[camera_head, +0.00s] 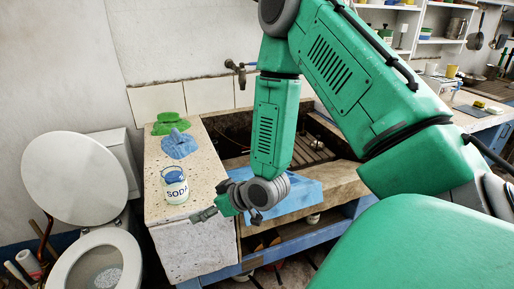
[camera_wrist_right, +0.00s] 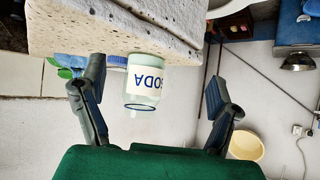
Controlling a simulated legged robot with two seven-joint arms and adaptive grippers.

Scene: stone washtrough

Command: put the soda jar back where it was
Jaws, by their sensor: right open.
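The soda jar (camera_head: 175,188), pale with a blue top and a SODA label, stands on the speckled stone ledge (camera_head: 205,165) near its front end. In the right wrist view the jar (camera_wrist_right: 143,85) shows between the two spread fingers, nearer the left one, with part of its label visible. My right gripper (camera_head: 226,212) is open and empty, to the right of the jar and apart from it in the head view. In the wrist view it (camera_wrist_right: 155,85) has clear space on the right side of the jar. My left gripper is not in view.
A blue cloth (camera_head: 179,145) and a green cloth (camera_head: 170,123) lie behind the jar on the ledge. The trough with a tap (camera_head: 240,70) is to the right, with a blue cloth (camera_head: 290,193) over its edge. A toilet (camera_head: 100,258) stands left.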

